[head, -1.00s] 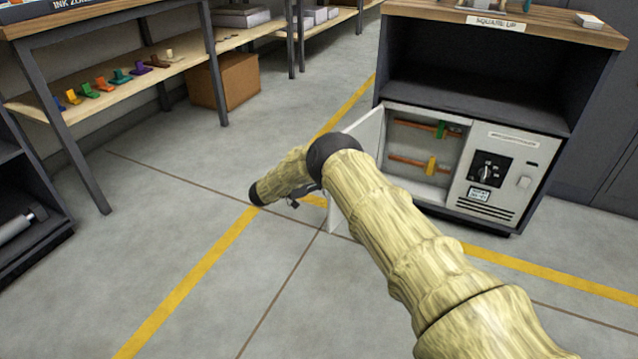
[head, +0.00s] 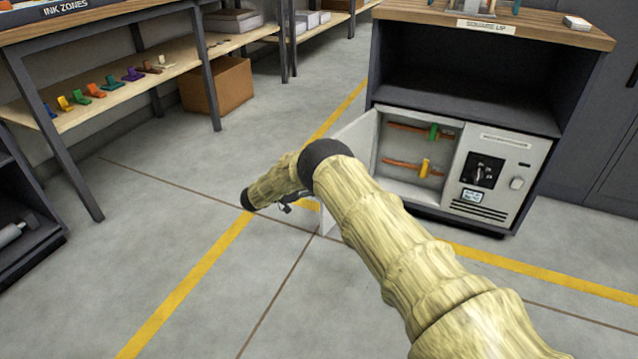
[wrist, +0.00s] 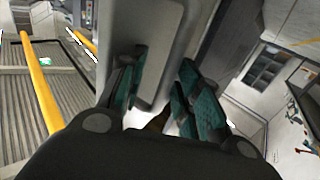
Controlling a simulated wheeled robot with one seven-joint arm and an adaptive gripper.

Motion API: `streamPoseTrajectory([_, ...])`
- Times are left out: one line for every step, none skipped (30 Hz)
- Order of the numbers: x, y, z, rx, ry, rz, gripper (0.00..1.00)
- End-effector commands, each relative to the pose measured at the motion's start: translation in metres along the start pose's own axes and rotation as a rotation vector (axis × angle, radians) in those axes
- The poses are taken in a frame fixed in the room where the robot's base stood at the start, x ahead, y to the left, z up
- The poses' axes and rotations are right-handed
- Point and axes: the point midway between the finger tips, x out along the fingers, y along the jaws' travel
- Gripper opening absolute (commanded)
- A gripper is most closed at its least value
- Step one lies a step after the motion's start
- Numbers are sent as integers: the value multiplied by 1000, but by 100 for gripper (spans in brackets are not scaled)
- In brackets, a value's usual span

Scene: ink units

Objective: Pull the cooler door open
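The cooler (head: 488,185) is a pale unit with a dial and display, set low in a dark cabinet. Its white door (head: 352,145) stands swung well out on the left, so the inside shows, with orange rails and a green and a yellow piece. My arm hides part of the door. My gripper (head: 287,206) is low beside the door's outer end, mostly hidden by my wrist. In the wrist view, my gripper (wrist: 160,98) has its teal-padded fingers apart, with the grey door panel (wrist: 155,50) close between and beyond them. Firm contact cannot be told.
A shelf table (head: 130,84) with several coloured pieces stands at the left, with a cardboard box (head: 218,86) beneath. A dark rack (head: 25,215) is at the left edge. The floor (head: 150,225) in front of the cooler is clear, with yellow lines.

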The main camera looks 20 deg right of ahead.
Motion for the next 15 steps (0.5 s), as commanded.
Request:
streamPoseTrajectory([-7,0,0,0,-1,-1,34])
streamPoseTrajectory([-11,0,0,0,-1,-1,34])
streamPoseTrajectory([-18,0,1,0,-2,-2,34])
streamPoseTrajectory([-23,0,1,-1,-2,-2,34])
streamPoseTrajectory([-29,0,1,-1,-2,-3,34])
streamPoseTrajectory([-37,0,1,-1,-2,-3,34])
streamPoseTrajectory([-42,0,1,0,-1,-2,34])
streamPoseTrajectory([-48,0,1,0,-1,-2,34])
streamPoseTrajectory([-55,0,1,1,-1,-3,34])
streamPoseTrajectory([-61,0,1,1,-1,-3,34])
streamPoseTrajectory([-66,0,1,1,-1,-3,34])
streamPoseTrajectory([-73,0,0,1,-1,-2,34])
streamPoseTrajectory([-78,0,0,1,-1,-2,34])
streamPoseTrajectory([-83,0,0,0,-1,-2,34])
streamPoseTrajectory([-88,0,0,0,-1,-2,34])
